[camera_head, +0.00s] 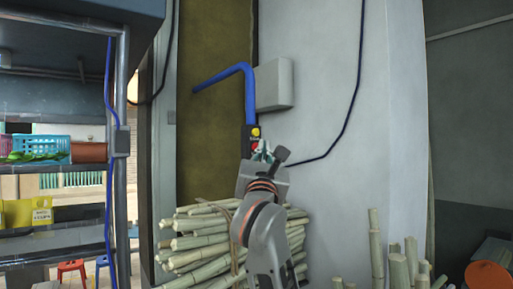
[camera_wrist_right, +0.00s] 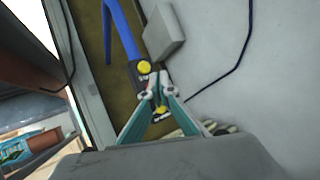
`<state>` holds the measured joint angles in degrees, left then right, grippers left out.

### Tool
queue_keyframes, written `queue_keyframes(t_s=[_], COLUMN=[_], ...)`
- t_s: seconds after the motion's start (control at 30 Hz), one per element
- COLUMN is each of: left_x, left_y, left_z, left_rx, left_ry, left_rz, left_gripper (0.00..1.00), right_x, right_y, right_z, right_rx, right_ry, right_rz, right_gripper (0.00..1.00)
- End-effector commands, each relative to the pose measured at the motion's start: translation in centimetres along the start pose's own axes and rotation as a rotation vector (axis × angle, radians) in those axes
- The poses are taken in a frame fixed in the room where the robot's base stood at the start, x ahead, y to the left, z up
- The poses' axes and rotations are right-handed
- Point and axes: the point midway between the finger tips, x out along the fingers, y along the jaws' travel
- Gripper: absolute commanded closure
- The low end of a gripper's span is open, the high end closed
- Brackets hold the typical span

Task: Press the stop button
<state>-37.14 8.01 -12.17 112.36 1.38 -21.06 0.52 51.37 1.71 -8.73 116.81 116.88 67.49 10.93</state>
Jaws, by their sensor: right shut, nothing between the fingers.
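A dark control box (camera_head: 247,138) hangs at the lower end of a blue pipe in front of the wall. It has a yellow button (camera_head: 256,132) at the top and a red button (camera_head: 255,146) just below. My right gripper (camera_head: 263,152) is shut and empty, its tips at or just in front of the red button. I cannot tell whether they touch it. In the right wrist view the box's upper yellow button (camera_wrist_right: 144,67) shows above the fingertips (camera_wrist_right: 155,88). The fingers hide the middle of the box, and another yellow spot (camera_wrist_right: 160,111) shows between them. My left gripper is out of view.
A stack of cut sugarcane (camera_head: 200,240) lies below my right arm. A grey wall box (camera_head: 274,84) is behind the pipe, with a dark cable (camera_head: 352,110) to its right. A metal shelf (camera_head: 55,168) with baskets stands at the left.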

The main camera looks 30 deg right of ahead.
Motion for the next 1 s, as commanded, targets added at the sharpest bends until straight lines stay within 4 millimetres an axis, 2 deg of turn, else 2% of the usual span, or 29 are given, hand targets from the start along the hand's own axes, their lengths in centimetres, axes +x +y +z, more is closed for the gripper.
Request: queue_keyframes(t_s=[0.17, 0.63, 1.0], left_x=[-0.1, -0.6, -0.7], left_y=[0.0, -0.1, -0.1], left_z=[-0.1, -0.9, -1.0], left_rx=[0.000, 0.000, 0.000], left_ry=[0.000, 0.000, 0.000], left_rz=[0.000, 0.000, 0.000], left_gripper=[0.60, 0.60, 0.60], right_x=[-0.3, -3.1, -3.5], right_y=[-0.2, -2.3, -2.5], right_z=[0.3, 2.4, 2.6], right_rx=[0.000, 0.001, 0.000], right_ry=[-0.001, 0.000, -0.001], right_rz=[0.000, 0.000, 0.000], right_gripper=[1.00, 1.00, 1.00])
